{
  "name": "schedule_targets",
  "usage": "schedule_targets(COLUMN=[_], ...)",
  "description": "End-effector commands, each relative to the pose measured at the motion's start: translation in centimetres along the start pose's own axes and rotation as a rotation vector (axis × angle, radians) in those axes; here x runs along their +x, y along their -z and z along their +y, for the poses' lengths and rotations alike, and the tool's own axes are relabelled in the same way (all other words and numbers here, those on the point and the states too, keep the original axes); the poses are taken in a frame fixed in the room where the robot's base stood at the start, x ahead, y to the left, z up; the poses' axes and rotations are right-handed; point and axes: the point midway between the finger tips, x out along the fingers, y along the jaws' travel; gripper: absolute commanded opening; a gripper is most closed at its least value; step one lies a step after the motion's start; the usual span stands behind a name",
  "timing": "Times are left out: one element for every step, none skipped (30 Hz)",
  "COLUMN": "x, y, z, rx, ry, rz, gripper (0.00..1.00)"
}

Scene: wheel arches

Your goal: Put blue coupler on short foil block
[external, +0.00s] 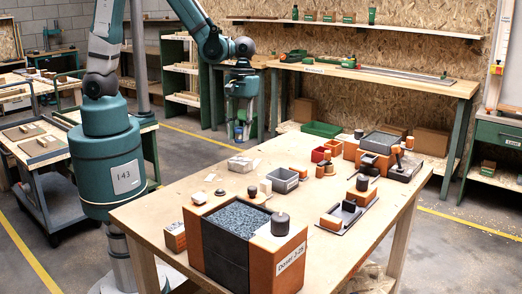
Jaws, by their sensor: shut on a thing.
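My gripper (240,131) hangs down above the far left side of the wooden table. It is shut on a small bluish piece (238,128), which looks like the blue coupler; the fingers hide much of it. A low silvery block (240,164), which looks like the short foil block, lies on the table below my gripper in the picture. The held piece appears above and apart from it. The exact gap between them cannot be told from this one view.
A large orange and dark box (220,252) fills the table's (153,208) near end. Orange and dark assemblies crowd the right side.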

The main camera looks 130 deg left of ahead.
Motion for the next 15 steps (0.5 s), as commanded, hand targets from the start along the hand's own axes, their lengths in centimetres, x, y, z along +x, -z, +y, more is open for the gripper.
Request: schedule_targets(x=[0.7,1.0,1.4,1.7,1.9,2.2,2.3,2.4,2.6,2.6,2.6,2.7,2.7,2.7,2.7], y=[0.1,0.1,0.2,0.2,0.2,0.3,0.3,0.3,0.3,0.3,0.3,0.3,0.3,0.3,0.3], z=[0.0,0.1,0.1,0.0,0.0,0.0,0.0,0.0,0.0,0.0,0.0,0.0,0.0,0.0,0.0], rx=[0.000,0.000,0.000,0.000,0.000,0.000,0.000,0.000,0.000,0.000,0.000,0.000,0.000,0.000,0.000], ry=[0.000,0.000,0.000,0.000,0.000,0.000,0.000,0.000,0.000,0.000,0.000,0.000,0.000,0.000,0.000], rz=[0.000,0.000,0.000,0.000,0.000,0.000,0.000,0.000,0.000,0.000,0.000,0.000,0.000,0.000,0.000], gripper=[0.16,0.16,0.16,0.16,0.16,0.16,0.16,0.16,0.16,0.16,0.16,0.16,0.16,0.16,0.16])
